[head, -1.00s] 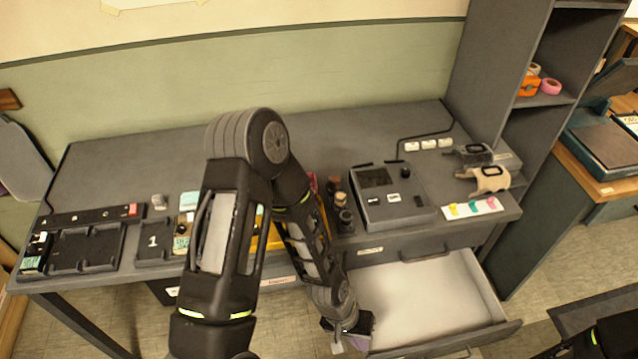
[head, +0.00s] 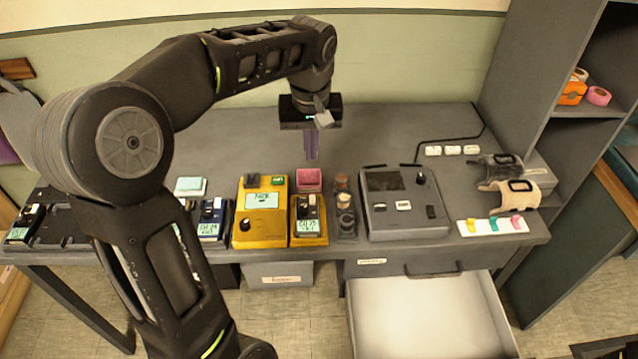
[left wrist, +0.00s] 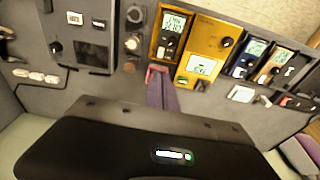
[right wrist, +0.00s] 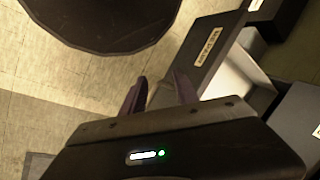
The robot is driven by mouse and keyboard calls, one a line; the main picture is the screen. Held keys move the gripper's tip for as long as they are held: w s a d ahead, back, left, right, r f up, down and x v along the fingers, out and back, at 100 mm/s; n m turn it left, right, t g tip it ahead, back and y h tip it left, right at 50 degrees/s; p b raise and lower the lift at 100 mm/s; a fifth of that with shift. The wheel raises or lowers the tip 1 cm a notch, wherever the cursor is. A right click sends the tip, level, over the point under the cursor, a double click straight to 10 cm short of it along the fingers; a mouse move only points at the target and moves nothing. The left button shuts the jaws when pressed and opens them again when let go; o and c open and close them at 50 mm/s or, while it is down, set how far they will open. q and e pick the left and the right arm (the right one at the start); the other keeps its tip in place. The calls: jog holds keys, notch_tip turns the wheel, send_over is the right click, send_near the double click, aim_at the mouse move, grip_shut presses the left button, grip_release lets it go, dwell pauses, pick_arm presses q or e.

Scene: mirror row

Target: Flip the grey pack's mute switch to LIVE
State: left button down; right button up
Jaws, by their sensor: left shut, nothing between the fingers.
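My left gripper (head: 311,150) is shut and empty, fingers pointing down above the desk behind the yellow packs. In the left wrist view its purple fingers (left wrist: 160,88) show together. A dark pack (head: 22,228) with a pale screen sits at the far left; it may be the grey pack, but its colour and switch are too small to tell. A blue pack (head: 212,218) and a yellow pack (head: 309,225) flank a yellow box (head: 262,215). My left arm hides part of the left side. My right gripper (right wrist: 160,88) is open and empty in the right wrist view, over the floor.
A grey console (head: 402,205) stands right of small dark round items (head: 345,210). A pink block (head: 309,180) stands behind the yellow pack. An empty drawer (head: 430,310) is open below the desk. Shelves (head: 560,130) stand at the right.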

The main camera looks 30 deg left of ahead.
aim_at(312, 196)
pick_arm(q)
jog(key=shift+f, duration=0.1)
jog(key=f, duration=0.4)
jog(key=w+f+p, duration=0.1)
jog(key=f, duration=0.4)
jog(key=a+f, duration=0.1)
jog(key=f, duration=0.4)
jog(key=shift+w+a+p, duration=0.1)
jog(key=shift+w+p, duration=0.15)
jog(key=shift+p, duration=0.1)
jog(key=shift+r, duration=0.1)
